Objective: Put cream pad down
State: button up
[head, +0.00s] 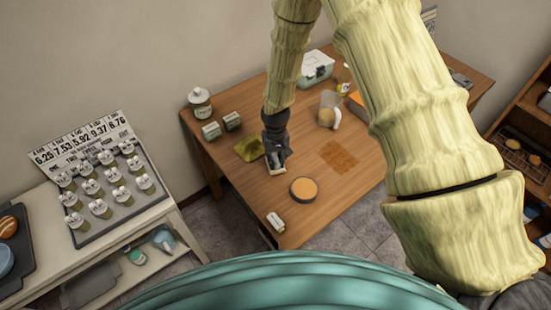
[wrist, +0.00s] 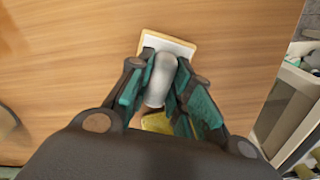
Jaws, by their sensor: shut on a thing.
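The cream pad (wrist: 168,43) is a pale rectangular block with a tan edge, and a rounded grey grip (wrist: 158,85) stands out from it. My gripper (wrist: 163,88) is shut on the grey grip, with a teal finger on each side. In the head view my gripper (head: 276,156) is low over the wooden table (head: 330,200), between an olive cloth and an orange-topped round tub. A pale bit of the pad (head: 280,171) shows under the fingers. I cannot tell whether the pad touches the wood.
The olive cloth (head: 248,148) lies left of my gripper and the round tub (head: 304,189) stands in front. A brown stain (head: 340,156) and a pitcher (head: 329,110) are to the right. A small white block (head: 275,222) lies near the front edge. Small boxes (head: 221,126) stand behind.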

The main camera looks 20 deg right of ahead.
aim_at(276, 159)
jog(key=shift+f, duration=0.2)
jog(key=o, duration=0.9)
notch_tip(276, 159, up, 12)
jog(key=b, duration=0.3)
jog(key=shift+r+b, duration=0.2)
jog(key=shift+b, duration=0.15)
